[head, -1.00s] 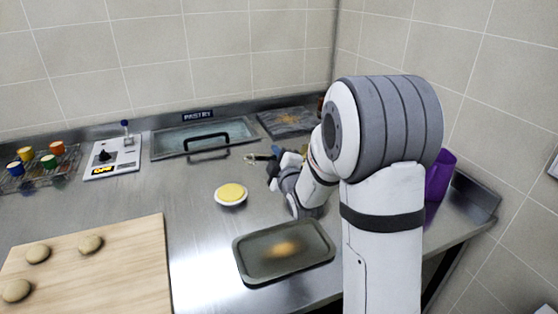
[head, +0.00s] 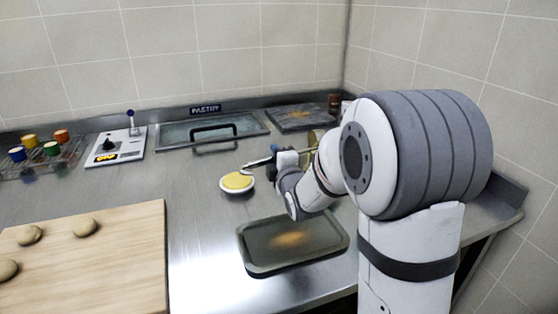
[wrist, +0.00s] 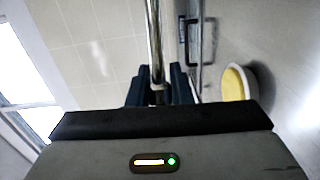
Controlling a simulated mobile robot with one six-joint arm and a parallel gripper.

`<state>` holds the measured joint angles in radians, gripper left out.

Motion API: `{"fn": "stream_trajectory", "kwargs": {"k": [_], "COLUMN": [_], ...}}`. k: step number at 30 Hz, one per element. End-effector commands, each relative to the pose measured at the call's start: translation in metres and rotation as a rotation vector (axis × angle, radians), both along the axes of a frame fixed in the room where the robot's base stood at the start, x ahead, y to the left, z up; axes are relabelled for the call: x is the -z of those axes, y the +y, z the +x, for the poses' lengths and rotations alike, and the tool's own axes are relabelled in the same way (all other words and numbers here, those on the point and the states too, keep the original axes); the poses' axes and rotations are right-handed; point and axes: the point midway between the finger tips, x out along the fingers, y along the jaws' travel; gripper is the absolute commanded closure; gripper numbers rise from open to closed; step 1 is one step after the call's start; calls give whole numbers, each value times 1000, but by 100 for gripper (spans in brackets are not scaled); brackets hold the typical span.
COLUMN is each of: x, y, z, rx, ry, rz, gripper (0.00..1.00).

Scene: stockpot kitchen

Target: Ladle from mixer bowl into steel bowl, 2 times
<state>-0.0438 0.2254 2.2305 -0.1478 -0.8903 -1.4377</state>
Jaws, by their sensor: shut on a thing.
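My gripper (head: 279,157) is shut on a thin metal handle, which I take to be the ladle's (wrist: 154,40); it runs up between the fingers in the wrist view. In the head view a short thin part of the ladle (head: 257,162) reaches left from the fingers, above the counter. Its cup cannot be made out. A small pale-rimmed bowl (head: 237,189) with yellow contents stands just left of and below the gripper; it also shows at right in the wrist view (wrist: 256,88). I cannot tell any mixer bowl or clearly steel bowl; my arm hides the right side.
A dark tray (head: 254,262) lies in front of my gripper. A wooden board (head: 120,255) with dough balls is at left. The counter's middle is clear.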

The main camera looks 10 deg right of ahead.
Motion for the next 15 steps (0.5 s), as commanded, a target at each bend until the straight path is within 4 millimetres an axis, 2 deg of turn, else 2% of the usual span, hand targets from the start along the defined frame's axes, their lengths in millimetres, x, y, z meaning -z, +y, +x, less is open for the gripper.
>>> {"fn": "stream_trajectory", "kwargs": {"k": [1, 15], "x": [7, 32], "y": [1, 6], "z": [0, -1], "rx": [-1, 0], "ry": [-7, -38], "rz": [-18, -201], "gripper": [100, 100]}}
